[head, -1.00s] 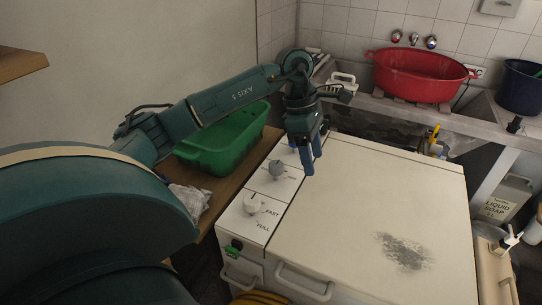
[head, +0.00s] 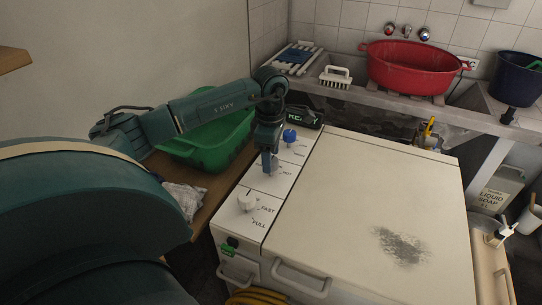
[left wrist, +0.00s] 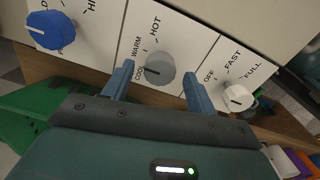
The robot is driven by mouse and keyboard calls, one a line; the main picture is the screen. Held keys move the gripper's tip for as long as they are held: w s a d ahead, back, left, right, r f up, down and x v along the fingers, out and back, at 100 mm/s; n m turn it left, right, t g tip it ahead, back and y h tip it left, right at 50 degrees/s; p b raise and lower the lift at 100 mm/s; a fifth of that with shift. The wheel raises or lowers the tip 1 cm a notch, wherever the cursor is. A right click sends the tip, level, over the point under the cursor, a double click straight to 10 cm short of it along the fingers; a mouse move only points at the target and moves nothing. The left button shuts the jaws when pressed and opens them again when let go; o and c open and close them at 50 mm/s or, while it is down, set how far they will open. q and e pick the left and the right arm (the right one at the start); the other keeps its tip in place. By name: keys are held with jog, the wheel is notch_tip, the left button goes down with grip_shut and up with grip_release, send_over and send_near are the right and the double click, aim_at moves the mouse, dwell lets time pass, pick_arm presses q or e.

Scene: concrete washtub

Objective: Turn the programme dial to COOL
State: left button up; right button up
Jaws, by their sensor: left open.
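The grey programme dial (left wrist: 160,68) sits on the white control panel (left wrist: 185,42), with COOL, WARM and HOT printed around it. A dark mark on its face appears to lie toward the COOL side. My left gripper (left wrist: 158,84) is open, with one blue finger on each side of the dial in the left wrist view. I cannot tell whether the fingers touch it. In the head view my left gripper (head: 269,164) points down over the panel and mostly hides the dial. My right gripper is not in view.
A blue dial (head: 289,135) and a white dial (head: 248,201) with FAST and FULL flank the grey one. The flat lid (head: 370,190) lies to the right. A green tub (head: 205,145) stands left; a red basin (head: 415,68) is at the back.

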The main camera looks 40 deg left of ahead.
pick_arm(q)
jog(key=shift+f, duration=0.55)
jog(key=c, duration=1)
jog(key=shift+n, duration=0.3)
jog(key=n, duration=0.4)
jog(key=shift+r+n, duration=0.1)
jog(key=shift+n, duration=0.3)
jog(key=n+p, duration=0.1)
jog(key=n, duration=0.4)
jog(key=shift+n, duration=0.4)
